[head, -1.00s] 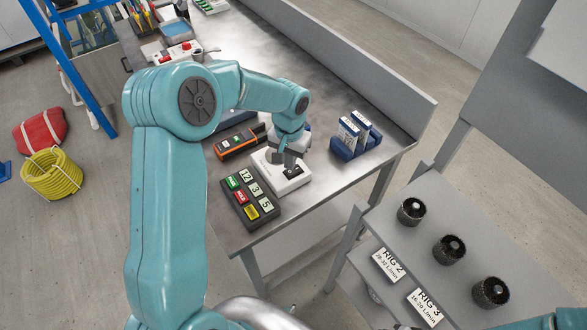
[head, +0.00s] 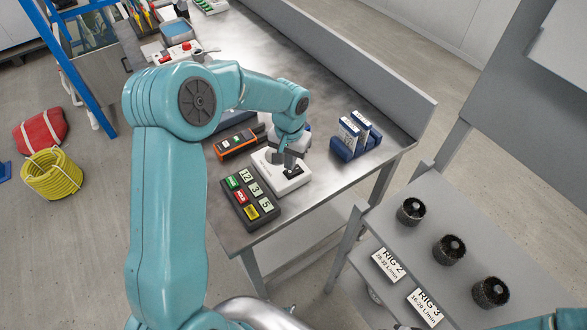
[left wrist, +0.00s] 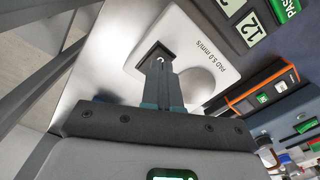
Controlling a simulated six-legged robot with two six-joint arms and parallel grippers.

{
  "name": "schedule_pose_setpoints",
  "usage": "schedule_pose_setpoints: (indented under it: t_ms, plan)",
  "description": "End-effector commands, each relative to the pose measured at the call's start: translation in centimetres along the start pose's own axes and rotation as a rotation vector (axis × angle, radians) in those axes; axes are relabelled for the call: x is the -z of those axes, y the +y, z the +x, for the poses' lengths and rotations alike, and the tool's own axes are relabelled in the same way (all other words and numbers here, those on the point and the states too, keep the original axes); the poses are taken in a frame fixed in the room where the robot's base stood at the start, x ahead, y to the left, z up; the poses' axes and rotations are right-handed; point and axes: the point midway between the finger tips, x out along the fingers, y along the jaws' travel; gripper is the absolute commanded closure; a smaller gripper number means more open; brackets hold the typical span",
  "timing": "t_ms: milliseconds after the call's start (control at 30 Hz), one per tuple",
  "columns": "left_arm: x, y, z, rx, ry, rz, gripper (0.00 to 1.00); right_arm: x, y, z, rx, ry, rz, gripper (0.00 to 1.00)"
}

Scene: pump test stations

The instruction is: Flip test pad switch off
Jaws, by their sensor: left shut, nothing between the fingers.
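The test pad (head: 284,187) is a white box on the metal bench, beside the dark button panel. In the left wrist view the pad (left wrist: 207,38) bears the print "PAD 5.0 mm/s" and a pale round part. Its switch (head: 293,170) sits in a black plate, which also shows in the left wrist view (left wrist: 153,53). My left gripper (head: 287,160) is over the pad with its fingers shut and empty. In the left wrist view its fingertips (left wrist: 159,66) are at the black plate and hide part of it. I cannot tell whether they touch, or which way the switch lies. My right gripper is out of view.
The button panel (head: 247,205) stands close left of the pad. An orange-and-black device (head: 236,143) lies behind it. A blue holder with cards (head: 343,149) stands to the right. A grey stand (head: 396,235) with several black knobs is right of the bench.

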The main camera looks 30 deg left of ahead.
Motion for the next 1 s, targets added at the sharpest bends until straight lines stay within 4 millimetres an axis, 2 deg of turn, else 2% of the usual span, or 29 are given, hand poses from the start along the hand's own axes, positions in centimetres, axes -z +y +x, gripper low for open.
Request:
schedule_pose_setpoints:
  t_ms: [1000]
  plan:
    - [0.0, 0.0, 1.6, 0.000, -0.001, 0.000, 1.00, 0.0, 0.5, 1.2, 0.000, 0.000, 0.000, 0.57]
